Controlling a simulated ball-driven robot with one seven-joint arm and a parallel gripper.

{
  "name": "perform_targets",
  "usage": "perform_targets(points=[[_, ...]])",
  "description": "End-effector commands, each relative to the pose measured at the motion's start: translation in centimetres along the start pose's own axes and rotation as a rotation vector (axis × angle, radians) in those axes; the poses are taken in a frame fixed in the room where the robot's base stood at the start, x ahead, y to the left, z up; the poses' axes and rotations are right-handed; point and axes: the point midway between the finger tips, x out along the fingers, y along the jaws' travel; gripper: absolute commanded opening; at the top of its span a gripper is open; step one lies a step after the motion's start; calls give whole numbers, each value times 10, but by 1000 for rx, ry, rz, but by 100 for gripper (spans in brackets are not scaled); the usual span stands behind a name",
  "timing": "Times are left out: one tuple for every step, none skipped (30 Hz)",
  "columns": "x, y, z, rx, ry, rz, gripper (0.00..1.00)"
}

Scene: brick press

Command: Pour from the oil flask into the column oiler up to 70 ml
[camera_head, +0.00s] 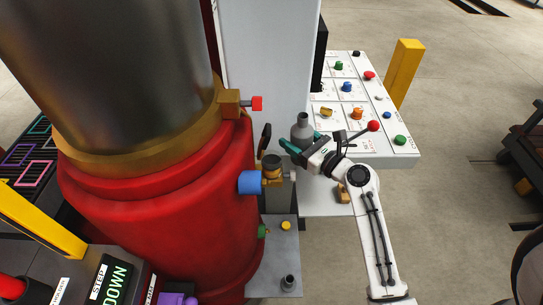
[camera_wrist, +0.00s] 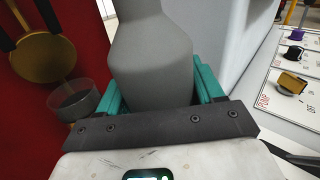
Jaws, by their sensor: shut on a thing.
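The oil flask is a grey bottle with a narrow neck (camera_head: 303,128); it also fills the middle of the wrist view (camera_wrist: 152,62). My gripper (camera_head: 302,142) is shut on its body, with a teal finger on each side in the wrist view (camera_wrist: 158,90). The flask looks about upright, right of the column oiler and apart from it. The oiler (camera_head: 271,164) is a small brass-based cup on the red press's side. Its clear cup shows at left in the wrist view (camera_wrist: 74,99), with a round brass lid (camera_wrist: 43,60) standing open. I cannot read any level.
The large red press body (camera_head: 160,220) stands close on the left. A blue fitting (camera_head: 250,182) juts out just left of the oiler. A pale panel wall (camera_head: 262,60) rises behind the flask. A white control table (camera_head: 385,145) with coloured knobs lies at right.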

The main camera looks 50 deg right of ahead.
Motion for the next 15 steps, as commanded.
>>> perform_targets(points=[[0,0,2,-20,1,1,27],[0,0,2,-34,3,1,27],[0,1,2,-56,7,0,27],[0,1,3,-70,9,0,27],[0,1,3,-84,11,0,27],[0,1,4,-105,14,0,27],[0,1,4,-120,16,0,27],[0,1,4,-135,19,0,27],[0,2,4,-155,21,1,27],[0,2,4,-169,23,1,27],[0,2,4,-184,26,1,27],[0,2,4,-205,29,0,27],[1,2,5,-219,31,0,27],[1,3,5,-233,33,0,27],[1,3,5,-254,36,0,27]])
